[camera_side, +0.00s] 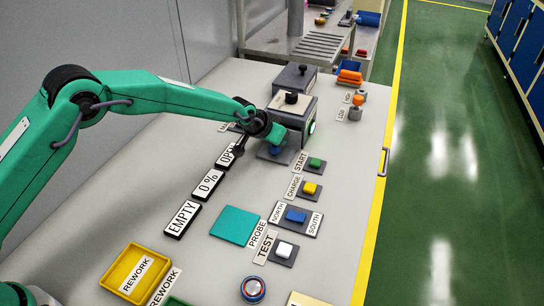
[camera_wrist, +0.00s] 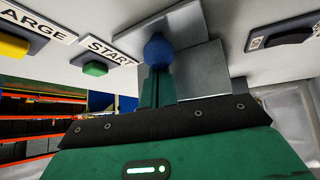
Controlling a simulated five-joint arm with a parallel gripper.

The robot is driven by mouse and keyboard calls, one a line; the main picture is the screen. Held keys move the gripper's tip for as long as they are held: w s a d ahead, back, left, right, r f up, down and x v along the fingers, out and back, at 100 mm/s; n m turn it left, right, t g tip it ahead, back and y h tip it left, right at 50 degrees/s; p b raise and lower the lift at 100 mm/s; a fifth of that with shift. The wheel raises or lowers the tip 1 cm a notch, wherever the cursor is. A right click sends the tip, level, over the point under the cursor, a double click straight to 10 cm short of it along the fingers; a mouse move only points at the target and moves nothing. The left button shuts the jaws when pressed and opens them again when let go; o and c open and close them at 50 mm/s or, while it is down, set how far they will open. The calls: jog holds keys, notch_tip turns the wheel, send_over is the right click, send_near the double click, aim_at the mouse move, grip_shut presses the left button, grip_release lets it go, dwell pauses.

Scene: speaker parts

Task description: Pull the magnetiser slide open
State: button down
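The magnetiser (camera_side: 293,112) is a dark grey box with a black knob on top and a small green light on its front right side. The slide (camera_side: 272,153) is a flat grey plate low at the box's front left, with a blue knob (camera_side: 276,149). In the wrist view the round blue knob (camera_wrist: 158,52) stands before the grey plate (camera_wrist: 202,65). My gripper (camera_side: 276,140) is down at the knob; its green fingers (camera_wrist: 157,88) reach up to the knob in the wrist view. Whether they clasp it or only touch it is hidden.
Green START (camera_side: 315,162), yellow CHARGE (camera_side: 309,188), blue NORTH/SOUTH (camera_side: 296,215) and white TEST (camera_side: 284,249) controls line the bench in front. EMPTY, 0 % and partly covered OPEN labels lie at left. A teal pad (camera_side: 235,226) and yellow REWORK tray (camera_side: 112,282) are nearer.

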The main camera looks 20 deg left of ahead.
jog(key=shift+s+f, duration=0.15)
jog(key=shift+s, duration=1.35)
jog(key=shift+a, duration=0.1)
jog(key=shift+s, duration=0.1)
jog(key=d+v, duration=0.1)
jog(key=v, duration=0.9)
jog(key=c, duration=1.8)
grip_release()
jog(key=o, duration=0.7)
jog(key=shift+w, duration=0.25)
jog(key=g+y, duration=0.3)
jog(key=g, duration=0.3)
send_over(277, 150)
jog(key=s, duration=0.1)
jog(key=shift+f, duration=0.75)
jog(key=shift+s+a+r+g, duration=0.15)
jog(key=shift+s+a+g, duration=0.35)
jog(key=shift+s+g, duration=0.15)
